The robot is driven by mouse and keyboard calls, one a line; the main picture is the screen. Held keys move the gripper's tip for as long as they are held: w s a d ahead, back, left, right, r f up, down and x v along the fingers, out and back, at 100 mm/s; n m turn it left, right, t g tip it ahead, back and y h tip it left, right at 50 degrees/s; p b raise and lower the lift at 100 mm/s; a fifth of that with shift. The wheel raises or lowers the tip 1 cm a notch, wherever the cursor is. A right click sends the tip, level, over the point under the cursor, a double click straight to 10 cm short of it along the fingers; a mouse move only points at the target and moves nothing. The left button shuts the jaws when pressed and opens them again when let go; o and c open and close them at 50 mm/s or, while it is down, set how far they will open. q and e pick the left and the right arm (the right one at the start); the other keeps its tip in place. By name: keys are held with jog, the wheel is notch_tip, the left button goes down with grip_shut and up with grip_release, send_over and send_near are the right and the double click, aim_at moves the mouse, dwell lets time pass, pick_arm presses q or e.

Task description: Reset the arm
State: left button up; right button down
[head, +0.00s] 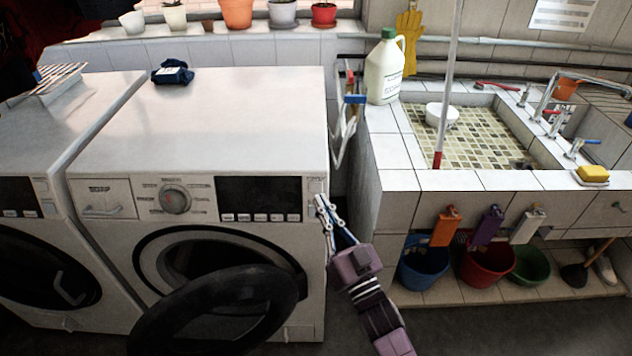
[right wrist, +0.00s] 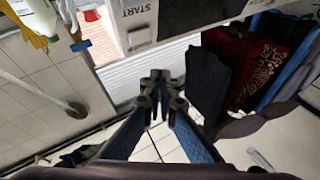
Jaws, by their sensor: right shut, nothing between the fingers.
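My right gripper (head: 332,218) is in front of the right front edge of the washing machine (head: 205,110), near its control panel. Its fingers are shut and empty. In the right wrist view the two blue fingers (right wrist: 160,100) meet at their dark tips, with floor tiles and a white wall behind them. My left gripper does not show in either view.
The washing machine's round door (head: 215,310) hangs open at the front. A tiled sink (head: 400,180) stands to the right, with a white jug (head: 385,68) on it. Blue (head: 424,270), red (head: 485,268) and green buckets sit below. A dark cloth (head: 172,73) lies on the machine.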

jog(key=shift+s+r, duration=0.1)
jog(key=shift+s, duration=0.15)
jog(key=s+d+f+m+g+h, duration=0.1)
jog(key=d+f+g+h, duration=0.1)
jog(key=f, duration=0.8)
jog(key=s+d+f+g+h, duration=0.1)
jog(key=d+f+g+h, duration=0.1)
jog(key=f, duration=0.8)
jog(key=s+d+f+g+h, duration=0.1)
jog(key=s+d+f+g, duration=0.1)
jog(key=s+f, duration=0.35)
jog(key=s+d+f+g+h, duration=0.1)
jog(key=s+d+f, duration=0.15)
jog(key=f, duration=0.65)
jog(key=s+d+f+g+h, duration=0.1)
jog(key=s+d+f+g, duration=0.1)
jog(key=s+f, duration=0.35)
jog(key=s+d+f+g+h, duration=0.1)
jog(key=s+d+f+g, duration=0.2)
jog(key=s+f, duration=0.3)
jog(key=s+d+f+g, duration=0.3)
jog(key=s+f, duration=0.4)
jog(key=s, duration=1)
jog(key=s+d+f+g+h, duration=0.1)
jog(key=s+d+f+g, duration=0.2)
jog(key=s, duration=0.8)
notch_tip(320, 180, down, 4)
jog(key=d, duration=0.2)
jog(key=shift+s+d+g+h, duration=0.3)
jog(key=shift+s, duration=0.05)
